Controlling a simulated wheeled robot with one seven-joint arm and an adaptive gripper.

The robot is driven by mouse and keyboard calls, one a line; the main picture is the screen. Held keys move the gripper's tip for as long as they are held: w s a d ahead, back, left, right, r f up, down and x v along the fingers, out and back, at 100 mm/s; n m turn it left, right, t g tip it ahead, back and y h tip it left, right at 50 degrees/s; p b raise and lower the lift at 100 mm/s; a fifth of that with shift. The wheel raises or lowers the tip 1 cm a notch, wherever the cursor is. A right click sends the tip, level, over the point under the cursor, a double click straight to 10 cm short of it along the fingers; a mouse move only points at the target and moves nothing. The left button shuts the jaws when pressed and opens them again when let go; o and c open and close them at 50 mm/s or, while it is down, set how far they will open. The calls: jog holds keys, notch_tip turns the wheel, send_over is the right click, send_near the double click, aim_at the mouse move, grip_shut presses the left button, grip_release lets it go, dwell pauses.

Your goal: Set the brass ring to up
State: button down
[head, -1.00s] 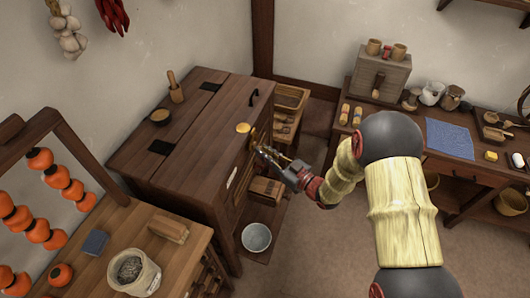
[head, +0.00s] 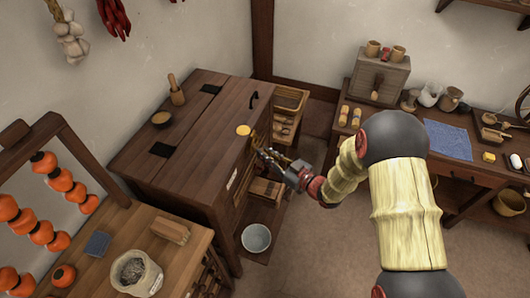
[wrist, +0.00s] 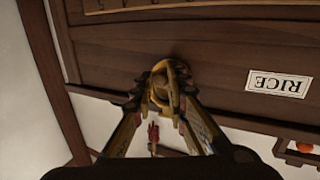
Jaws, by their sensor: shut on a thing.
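The brass ring (wrist: 159,82) is on the dark wooden front of a chest (head: 205,120). In the wrist view it sits between my fingertips, against the board beside an upside-down RICE label (wrist: 279,83). My gripper (wrist: 160,98) is shut on the ring, with one finger on each side. In the head view my gripper (head: 263,153) reaches the chest's front from the right. The ring is small there and largely hidden by the fingers, so its exact angle is hard to tell.
A round yellow disc (head: 243,130) and a black handle (head: 253,99) are on the chest top. A pale bowl (head: 256,238) stands low beside the chest. Floor is open below my arm.

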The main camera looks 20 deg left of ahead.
notch_tip(320, 180, up, 13)
jog(key=d+n+g+h+p, duration=0.2)
jog(key=h+p, duration=1.2)
jog(key=p, duration=1)
jog(key=shift+d+n+g+h, duration=0.3)
jog(key=shift+n+g, duration=0.3)
jog(key=shift+n, duration=0.3)
jog(key=shift+w+a+r, duration=0.1)
jog(key=shift+a+r, duration=0.1)
jog(key=shift+a, duration=0.05)
jog(key=c, duration=2.1)
grip_release()
jog(key=shift+a+f, duration=0.1)
jog(key=shift+o, duration=0.3)
jog(key=shift+d+f, duration=0.15)
jog(key=shift+d, duration=0.1)
jog(key=v, duration=1.2)
